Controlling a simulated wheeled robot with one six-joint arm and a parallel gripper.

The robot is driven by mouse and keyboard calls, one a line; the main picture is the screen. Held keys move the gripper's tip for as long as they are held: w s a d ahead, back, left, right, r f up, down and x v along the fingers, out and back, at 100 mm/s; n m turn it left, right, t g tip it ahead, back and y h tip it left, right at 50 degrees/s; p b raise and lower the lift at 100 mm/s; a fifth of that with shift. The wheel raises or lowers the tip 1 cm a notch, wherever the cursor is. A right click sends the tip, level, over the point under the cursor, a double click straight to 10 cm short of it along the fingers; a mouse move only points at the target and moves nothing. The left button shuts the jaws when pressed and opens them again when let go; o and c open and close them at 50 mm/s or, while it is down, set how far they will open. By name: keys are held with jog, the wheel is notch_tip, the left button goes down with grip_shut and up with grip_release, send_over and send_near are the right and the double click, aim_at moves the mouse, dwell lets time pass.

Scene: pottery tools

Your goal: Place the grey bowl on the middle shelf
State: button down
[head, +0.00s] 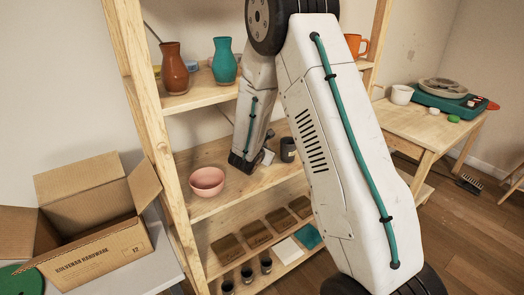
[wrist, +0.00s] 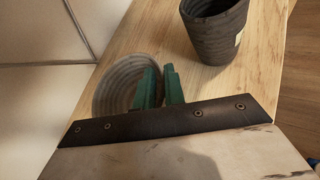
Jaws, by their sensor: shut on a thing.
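The grey bowl (wrist: 112,88) shows in the wrist view, ridged inside, at the left of my fingers. My gripper (wrist: 160,84) has two green fingers, shut on the bowl's right rim. The bowl appears over or on the pale wood of the middle shelf; I cannot tell whether its base touches. In the head view my arm reaches into the rack at the middle shelf (head: 228,200), and the bowl and fingertips are hidden there.
A dark cup (wrist: 215,28) stands right of the bowl; it also shows in the head view (head: 288,150). A pink bowl (head: 207,181) sits on the middle shelf's left part. The upper shelf holds vases (head: 225,62). An open cardboard box (head: 95,225) stands left of the rack.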

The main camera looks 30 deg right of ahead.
jog(key=c, duration=1.5)
grip_release()
jog(key=shift+f, duration=0.15)
